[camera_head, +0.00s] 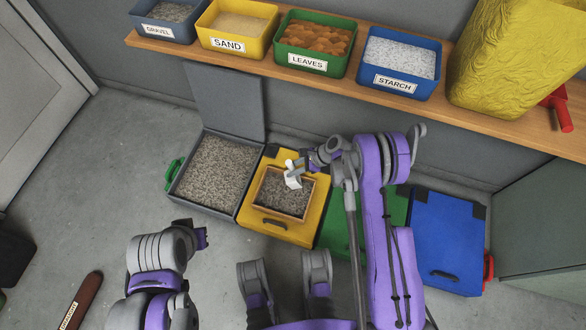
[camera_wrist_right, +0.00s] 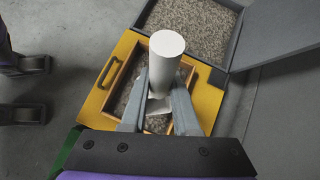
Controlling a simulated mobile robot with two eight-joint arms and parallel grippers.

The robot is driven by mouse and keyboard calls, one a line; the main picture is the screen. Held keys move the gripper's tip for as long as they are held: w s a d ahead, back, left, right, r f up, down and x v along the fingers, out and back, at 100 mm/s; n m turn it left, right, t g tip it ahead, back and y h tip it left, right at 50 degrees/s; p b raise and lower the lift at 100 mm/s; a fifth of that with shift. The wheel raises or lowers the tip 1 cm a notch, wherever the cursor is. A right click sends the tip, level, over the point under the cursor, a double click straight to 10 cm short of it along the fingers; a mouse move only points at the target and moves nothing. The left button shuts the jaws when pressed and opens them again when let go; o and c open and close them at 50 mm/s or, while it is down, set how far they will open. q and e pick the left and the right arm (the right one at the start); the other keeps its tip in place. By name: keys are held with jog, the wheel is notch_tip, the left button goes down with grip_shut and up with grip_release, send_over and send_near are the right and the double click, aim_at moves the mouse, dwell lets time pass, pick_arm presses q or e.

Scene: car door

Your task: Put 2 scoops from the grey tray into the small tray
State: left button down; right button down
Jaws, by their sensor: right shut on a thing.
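The grey tray (camera_head: 204,209), an open grey case full of gravel, is on the floor at left centre. The small wooden tray (camera_head: 277,213) sits on the yellow case to its right and has gravel in it. My right gripper (camera_head: 303,168) is shut on a white scoop (camera_head: 292,178) above the small tray. In the right wrist view, the scoop's round white handle (camera_wrist_right: 166,65) rises between the fingers, over the small tray (camera_wrist_right: 117,78). The scoop's bowl is largely hidden, so its contents cannot be told. My left gripper (camera_head: 203,238) is at lower left; its fingers are unclear.
The yellow case (camera_head: 263,232) lies beside closed green and blue cases (camera_head: 445,235). A wooden shelf (camera_head: 262,66) behind holds labelled bins (camera_head: 308,62) and a yellow sack (camera_head: 515,60). A brown object (camera_head: 82,300) lies at lower left.

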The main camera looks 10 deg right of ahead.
jog(key=h, duration=0.3)
jog(key=shift+a+r, duration=0.1)
jog(key=shift+r, duration=0.25)
jog(key=h, duration=0.4)
jog(key=shift+r+n, duration=0.2)
jog(key=shift+n, duration=0.1)
jog(key=h, duration=0.2)
jog(key=shift+r+h, duration=0.15)
jog(key=shift+h, duration=0.15)
jog(key=shift+r+h+b, duration=0.15)
jog(key=shift+h+b, duration=0.4)
jog(key=shift+h, duration=0.45)
jog(key=shift+r+n+h+b, duration=0.15)
jog(key=shift+n+h+b, duration=0.25)
jog(key=shift+h, duration=0.6)
jog(key=shift+r+t+h, duration=0.2)
jog(key=shift+t+h, duration=0.1)
jog(key=shift+w+f, duration=0.1)
